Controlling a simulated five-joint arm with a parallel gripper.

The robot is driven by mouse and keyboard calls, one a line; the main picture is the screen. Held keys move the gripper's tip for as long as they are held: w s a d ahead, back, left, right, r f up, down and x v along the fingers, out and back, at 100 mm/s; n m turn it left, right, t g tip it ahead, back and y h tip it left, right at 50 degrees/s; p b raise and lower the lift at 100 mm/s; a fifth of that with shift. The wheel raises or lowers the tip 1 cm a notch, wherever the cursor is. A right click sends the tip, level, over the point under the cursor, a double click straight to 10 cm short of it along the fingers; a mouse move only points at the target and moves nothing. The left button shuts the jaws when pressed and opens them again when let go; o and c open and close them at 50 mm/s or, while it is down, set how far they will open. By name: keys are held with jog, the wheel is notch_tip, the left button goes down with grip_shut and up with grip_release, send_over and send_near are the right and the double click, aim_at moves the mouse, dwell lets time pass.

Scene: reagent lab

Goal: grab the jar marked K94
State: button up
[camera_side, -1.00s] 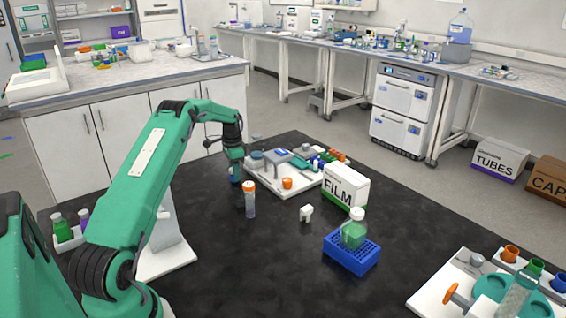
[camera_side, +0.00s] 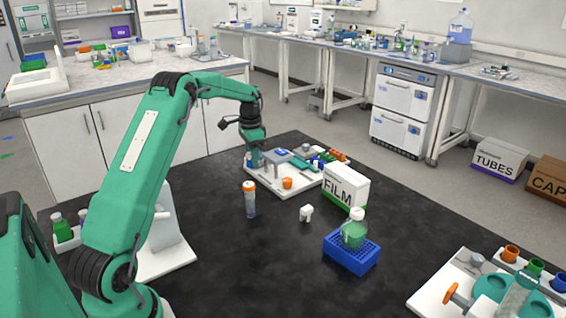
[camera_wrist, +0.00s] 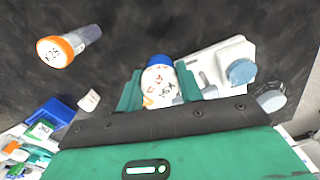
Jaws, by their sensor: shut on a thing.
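My gripper (camera_wrist: 158,88) is shut on a small jar (camera_wrist: 158,78) in the wrist view, with one teal finger on each side. The jar has a white, rounded face with dark and reddish marks and a blue part at its far end. The marks are not clear enough to read as K94. In the side view my gripper (camera_side: 254,163) is at the left end of the white tray; the jar is hard to make out there. An orange-capped tube (camera_side: 249,200) stands apart on the black table; its cap seems to read K25 in the wrist view (camera_wrist: 55,52).
The white tray (camera_side: 283,188) holds several small items. A FILM box (camera_side: 346,186), a small white piece (camera_side: 306,213) and a blue rack (camera_side: 351,256) with a green bottle stand to the right. The table's front middle is clear.

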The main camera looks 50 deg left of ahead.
jog(key=shift+w+d+r, duration=0.15)
jog(key=shift+d+r, duration=0.45)
jog(key=shift+d, duration=0.3)
